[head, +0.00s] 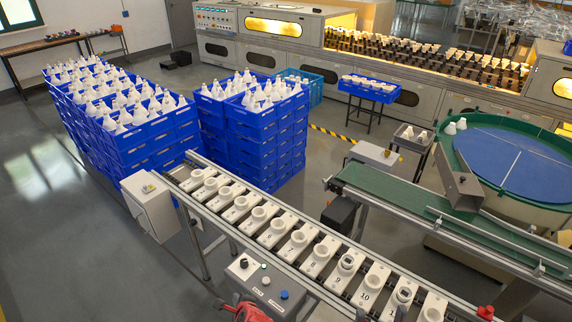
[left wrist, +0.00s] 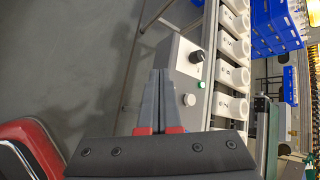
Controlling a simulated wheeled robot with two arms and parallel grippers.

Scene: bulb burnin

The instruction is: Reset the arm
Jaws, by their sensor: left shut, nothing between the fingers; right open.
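My left gripper (left wrist: 158,72) is shut and empty; its two long grey fingers lie together in the left wrist view. They are beside the grey control box (left wrist: 182,75), over the floor side. In the head view the left gripper (head: 236,300) is low at the bottom edge, in front of the control box (head: 250,284), partly cut off. At the bottom edge, two dark tips that look like my right gripper (head: 381,314) stand apart with no object seen between them; the rest is out of frame.
A conveyor line (head: 300,275) with numbered white socket blocks runs diagonally close by. Behind it are stacked blue crates (head: 130,150) of bulbs, a green belt (head: 430,215) and a round blue table (head: 520,165). The grey floor at left is free.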

